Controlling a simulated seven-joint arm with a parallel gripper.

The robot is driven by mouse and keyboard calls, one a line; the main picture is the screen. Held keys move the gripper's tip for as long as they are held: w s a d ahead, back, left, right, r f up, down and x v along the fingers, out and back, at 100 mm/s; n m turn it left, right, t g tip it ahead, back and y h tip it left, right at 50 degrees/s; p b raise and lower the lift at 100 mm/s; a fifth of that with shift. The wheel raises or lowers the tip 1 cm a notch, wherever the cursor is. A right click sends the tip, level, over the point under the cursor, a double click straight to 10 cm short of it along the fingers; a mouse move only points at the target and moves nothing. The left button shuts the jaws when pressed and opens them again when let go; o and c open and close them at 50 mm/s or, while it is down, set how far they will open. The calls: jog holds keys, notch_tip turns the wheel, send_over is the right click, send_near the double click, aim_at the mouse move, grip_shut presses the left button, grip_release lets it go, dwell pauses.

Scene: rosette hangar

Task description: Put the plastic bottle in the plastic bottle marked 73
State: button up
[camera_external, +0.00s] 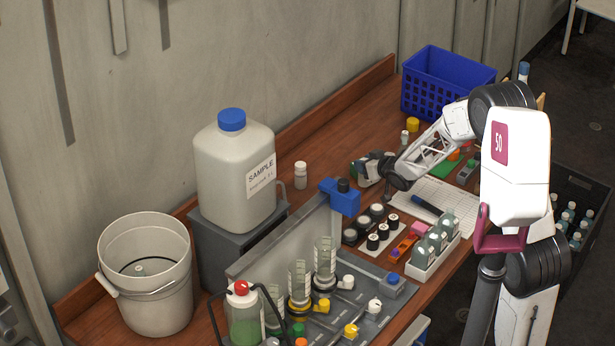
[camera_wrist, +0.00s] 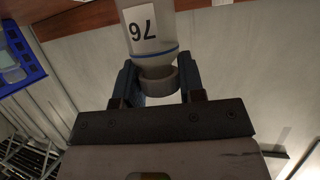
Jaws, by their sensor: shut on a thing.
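In the wrist view a pale plastic bottle (camera_wrist: 150,45) with a blue band and a grey cap (camera_wrist: 158,82) is between my fingers. Its label shows two digits, seemingly 76 seen upside down. My gripper (camera_wrist: 158,88) is shut on the bottle at its cap end. In the external view my gripper (camera_external: 362,172) is above the middle of the bench; the held bottle is not clearly visible there. A small white bottle (camera_external: 300,176) stands on the bench to its left. I can read no 73 on anything.
A large SAMPLE jug (camera_external: 222,178) stands on a grey block, beside a white bucket (camera_external: 150,300). A panel with knobs and cylinders (camera_external: 325,262) fills the front. A bottle rack (camera_external: 432,262) and a blue crate (camera_external: 440,85) are to the right.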

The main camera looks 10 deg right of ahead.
jog(key=w+d+r+m+t+h, duration=0.1)
jog(key=d+r, duration=0.3)
jog(key=d, duration=0.9)
jog(key=w+d+r+m+h, duration=0.2)
jog(key=w+d+r, duration=0.1)
jog(key=d, duration=1)
jog(key=shift+r+t+h, duration=0.3)
jog(key=shift+r+t, duration=0.1)
jog(key=shift+r, duration=0.35)
jog(key=shift+w+d, duration=0.1)
jog(key=shift+w, duration=0.05)
jog(key=w+f, duration=0.1)
jog(key=w, duration=1.4)
jog(key=shift+w+d+f, duration=0.15)
jog(key=shift+w+f, duration=0.15)
jog(key=shift+w, duration=0.1)
jog(key=shift+f, duration=1.7)
jog(key=shift+f, duration=0.2)
